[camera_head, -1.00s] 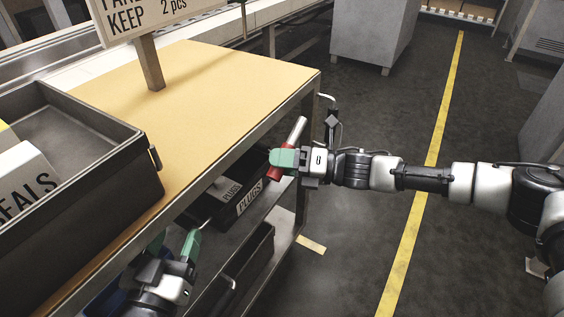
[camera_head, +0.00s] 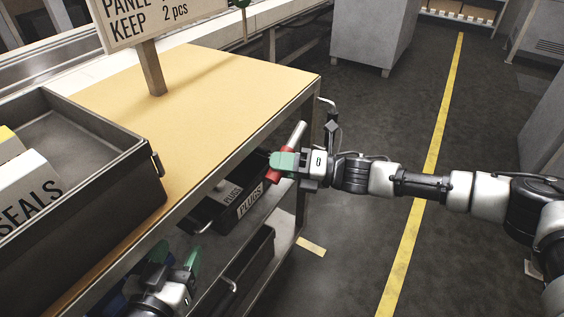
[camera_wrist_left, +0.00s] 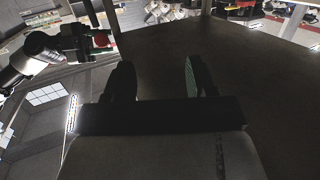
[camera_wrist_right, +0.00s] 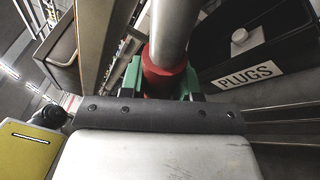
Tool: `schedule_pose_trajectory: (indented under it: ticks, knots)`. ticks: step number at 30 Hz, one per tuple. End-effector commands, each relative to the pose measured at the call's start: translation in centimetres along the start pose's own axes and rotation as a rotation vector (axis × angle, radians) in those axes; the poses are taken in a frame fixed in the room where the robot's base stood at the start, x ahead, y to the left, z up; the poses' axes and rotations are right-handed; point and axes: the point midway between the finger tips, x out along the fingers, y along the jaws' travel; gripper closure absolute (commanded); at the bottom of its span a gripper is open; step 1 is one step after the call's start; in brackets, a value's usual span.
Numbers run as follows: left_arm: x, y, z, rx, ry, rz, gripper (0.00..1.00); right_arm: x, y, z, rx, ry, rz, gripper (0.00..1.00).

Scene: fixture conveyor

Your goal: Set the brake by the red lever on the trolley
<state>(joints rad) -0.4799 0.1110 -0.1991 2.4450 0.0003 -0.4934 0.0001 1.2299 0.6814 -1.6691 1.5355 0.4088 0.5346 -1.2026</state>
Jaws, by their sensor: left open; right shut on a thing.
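The trolley (camera_head: 215,90) has a tan top and a grey metal frame. The lever, a silver rod (camera_head: 296,135) with a red part (camera_head: 276,177), stands tilted at its right end. My right gripper (camera_head: 281,163) is shut on the lever. In the right wrist view its green fingers lie on both sides of the red part (camera_wrist_right: 163,75), and the silver rod (camera_wrist_right: 173,28) extends beyond. The lever's mounting is hidden. My left gripper (camera_head: 176,258) is low beside the trolley's front, open and empty. The left wrist view also shows its fingers (camera_wrist_left: 161,80) apart.
A black PLUGS bin (camera_head: 236,204) sits under the top, near my right gripper. Another dark bin (camera_head: 250,264) is lower. A large dark SEALS bin (camera_head: 110,195) and a KEEP sign (camera_head: 150,20) stand on top.

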Motion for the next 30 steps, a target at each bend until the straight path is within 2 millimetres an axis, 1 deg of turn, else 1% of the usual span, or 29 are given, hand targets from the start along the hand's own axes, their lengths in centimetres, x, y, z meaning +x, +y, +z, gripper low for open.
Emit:
schedule_pose_trajectory:
  ticks: [1, 8, 14, 18, 24, 27, 30]
  knots:
    - [-0.2, -0.2, 0.5, 0.001, -0.06, -0.004, 0.43, 0.0, 0.4, 0.1, 0.026, -0.007, 0.006, 1.0]
    - [-1.8, -0.8, 3.9, 0.002, -0.34, -0.021, 0.43, 0.2, 1.6, 0.3, 0.124, -0.028, 0.04, 1.0]
    - [-4.2, -1.3, 6.5, 0.0, -0.581, -0.036, 0.43, 0.4, 2.6, 0.6, 0.211, -0.047, 0.069, 1.0]
    - [-6.3, -1.6, 8.1, -0.003, -0.751, -0.046, 0.43, 0.4, 3.3, 0.8, 0.273, -0.061, 0.091, 1.0]
    - [-9.3, -2.0, 9.6, -0.009, -0.955, -0.059, 0.43, 0.5, 4.0, 1.1, 0.348, -0.077, 0.116, 1.0]
    - [-10.2, -2.0, 10.0, -0.011, -1.012, -0.062, 0.43, 0.5, 4.2, 1.2, 0.367, -0.081, 0.123, 1.0]
    - [-10.6, -2.1, 10.2, -0.012, -1.036, -0.064, 0.43, 0.5, 4.2, 1.2, 0.376, -0.082, 0.125, 1.0]
